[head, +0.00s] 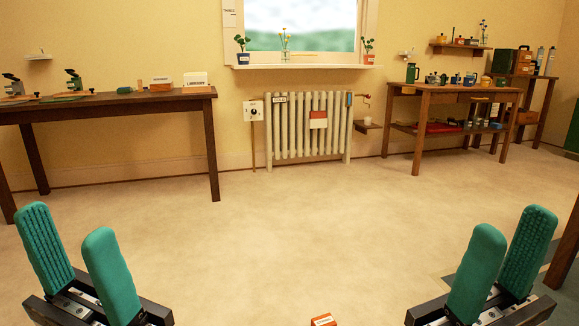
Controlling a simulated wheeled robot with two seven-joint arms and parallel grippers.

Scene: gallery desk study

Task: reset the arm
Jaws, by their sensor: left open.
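My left gripper (67,220) is at the bottom left, its two green ribbed fingers pointing up and apart. It is open, with nothing between the fingers. My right gripper (511,220) is at the bottom right, also with two green fingers apart and nothing seen between them. Both are in front of the bare floor and touch nothing that I can see. The arms behind the grippers are mostly out of view.
A long wooden table (120,100) stands at the left wall. A radiator (305,135) stands under the window. A wooden workbench (455,90) is at the back right. A small orange box (323,320) shows at the bottom edge. The middle floor (300,220) is clear.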

